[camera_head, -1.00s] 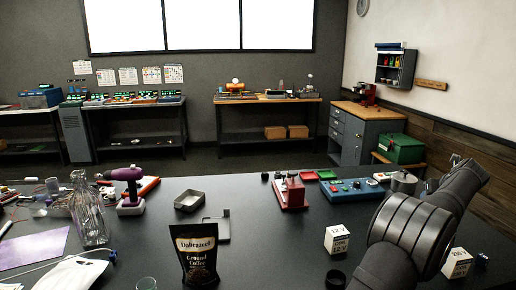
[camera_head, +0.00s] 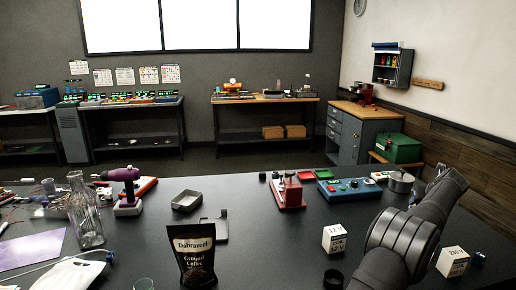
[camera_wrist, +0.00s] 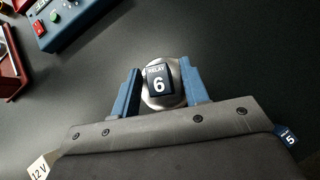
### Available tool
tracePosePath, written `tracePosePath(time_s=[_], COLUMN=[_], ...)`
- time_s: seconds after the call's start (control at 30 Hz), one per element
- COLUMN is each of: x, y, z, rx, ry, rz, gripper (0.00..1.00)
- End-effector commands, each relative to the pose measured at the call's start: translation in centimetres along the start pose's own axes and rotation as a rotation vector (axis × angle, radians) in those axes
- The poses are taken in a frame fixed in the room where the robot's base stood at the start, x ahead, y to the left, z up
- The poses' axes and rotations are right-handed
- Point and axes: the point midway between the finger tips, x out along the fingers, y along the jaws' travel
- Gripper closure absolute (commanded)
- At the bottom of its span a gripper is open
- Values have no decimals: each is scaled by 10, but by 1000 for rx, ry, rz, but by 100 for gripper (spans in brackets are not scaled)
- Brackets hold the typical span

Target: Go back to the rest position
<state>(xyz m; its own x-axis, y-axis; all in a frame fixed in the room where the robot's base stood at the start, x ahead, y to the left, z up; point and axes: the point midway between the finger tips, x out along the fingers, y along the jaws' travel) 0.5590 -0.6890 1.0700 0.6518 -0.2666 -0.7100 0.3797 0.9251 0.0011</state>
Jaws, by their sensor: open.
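My gripper (camera_wrist: 160,90) shows in the wrist view with its two blue fingers apart. Between them in the picture is a black block labelled RELAY 6 (camera_wrist: 159,83), on or in a round metal dish (camera_wrist: 177,76). I cannot tell how far below the fingertips the block is.
A blue control box (camera_head: 350,188) and a red device (camera_head: 290,192) stand left of the dish. White boxes (camera_head: 335,239) and (camera_head: 453,262) flank my arm. A coffee bag (camera_head: 194,255), glass bottle (camera_head: 85,210) and purple drill (camera_head: 127,185) are further left. Mid-table has free room.

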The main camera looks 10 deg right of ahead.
Motion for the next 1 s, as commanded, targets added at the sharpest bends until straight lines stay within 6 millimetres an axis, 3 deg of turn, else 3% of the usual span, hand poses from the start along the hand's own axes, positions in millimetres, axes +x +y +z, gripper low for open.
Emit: tracePosePath(time_s=[0.03, 0.17, 0.87, 1.0], x=[-14, -33, -158, -147], y=[-1, -1, -62, -43], z=[14, 32, 8, -4], rx=[-3, -4, -1, -30], ry=[-10, -8, -6, -1], rz=[-4, -3, -4, 31], gripper=[59, 59, 59, 59])
